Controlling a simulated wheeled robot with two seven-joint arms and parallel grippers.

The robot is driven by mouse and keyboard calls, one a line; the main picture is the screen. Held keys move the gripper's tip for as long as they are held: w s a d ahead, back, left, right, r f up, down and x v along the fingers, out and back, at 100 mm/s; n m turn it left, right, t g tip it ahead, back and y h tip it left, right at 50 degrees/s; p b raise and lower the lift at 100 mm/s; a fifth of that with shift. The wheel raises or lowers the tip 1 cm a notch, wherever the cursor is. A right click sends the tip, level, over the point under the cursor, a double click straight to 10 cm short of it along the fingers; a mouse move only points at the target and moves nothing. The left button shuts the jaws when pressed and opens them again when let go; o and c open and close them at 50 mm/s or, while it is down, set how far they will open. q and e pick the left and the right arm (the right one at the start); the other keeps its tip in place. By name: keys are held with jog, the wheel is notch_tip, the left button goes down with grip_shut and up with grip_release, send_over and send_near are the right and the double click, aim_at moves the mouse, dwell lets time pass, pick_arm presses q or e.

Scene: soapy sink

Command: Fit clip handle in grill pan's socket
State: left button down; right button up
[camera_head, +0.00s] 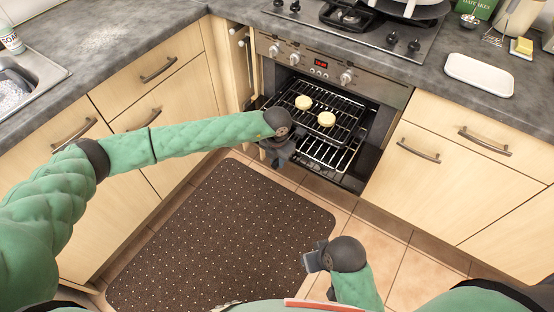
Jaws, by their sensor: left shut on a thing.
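The grill pan (346,118) sits in the open oven, with a wire rack and two pale round cakes (326,119) on it. My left gripper (281,157) is at the pan's front left corner, pointing down, and is shut on a small dark thing, apparently the clip handle. The wrist and fingers hide most of it, and the pan's socket cannot be made out. I cannot tell whether handle and pan touch. My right gripper (314,258) hangs low over the floor near the mat's right edge, away from the oven. Its fingers are too unclear to judge.
Below the pan is another oven rack (326,153). The oven's control panel (330,66) with knobs is just above the opening. Cupboards with bar handles (404,151) flank it. A dotted mat (215,235) covers the floor in front. A white tray (479,75) lies on the right worktop.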

pick_arm(q)
jog(key=shift+w+d+b, duration=0.45)
jog(key=shift+w+b, duration=0.2)
jog(key=shift+b, duration=0.15)
jog(key=shift+w+d+b, duration=0.45)
jog(key=shift+w+b, duration=0.15)
jog(key=shift+b, duration=0.15)
dwell(3.4)
jog(key=c, duration=1.2)
grip_release()
jog(key=shift+o, duration=0.2)
jog(key=shift+r, duration=0.1)
jog(key=shift+r+b, duration=0.45)
jog(key=shift+r, duration=3.35)
